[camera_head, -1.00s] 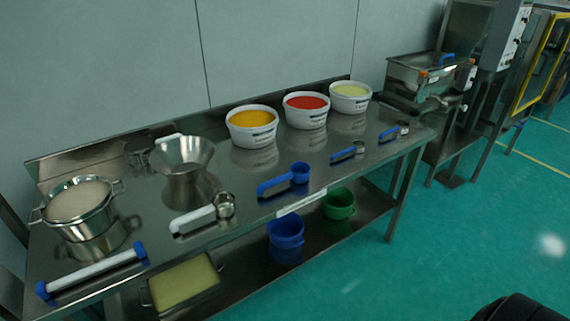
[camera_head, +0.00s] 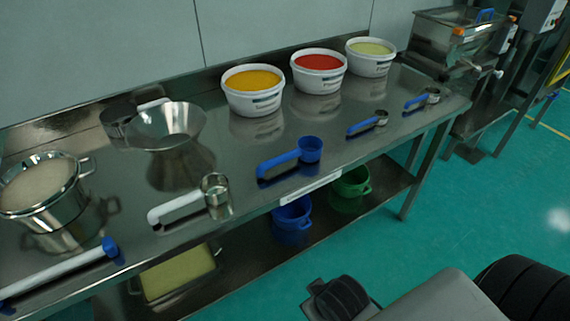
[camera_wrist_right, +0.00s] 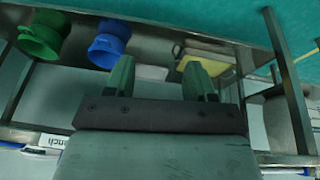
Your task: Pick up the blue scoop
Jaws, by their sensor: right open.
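The blue scoop (camera_head: 291,157) lies on the steel table near its front edge, with its round cup (camera_head: 310,149) to the right and its handle to the left. My right gripper (camera_head: 338,298) is low at the bottom of the head view, in front of the table and well apart from the scoop. In the right wrist view, my right gripper (camera_wrist_right: 158,80) has its two fingers spread with nothing between them. The scoop cannot be made out in the wrist view. My left gripper is not in view.
A white-handled steel scoop (camera_head: 190,203) lies left of the blue scoop, and smaller blue-handled scoops (camera_head: 368,124) lie right. White tubs (camera_head: 253,103) stand behind. Blue (camera_head: 292,222) and green (camera_head: 351,188) buckets sit on the lower shelf. Open floor lies in front.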

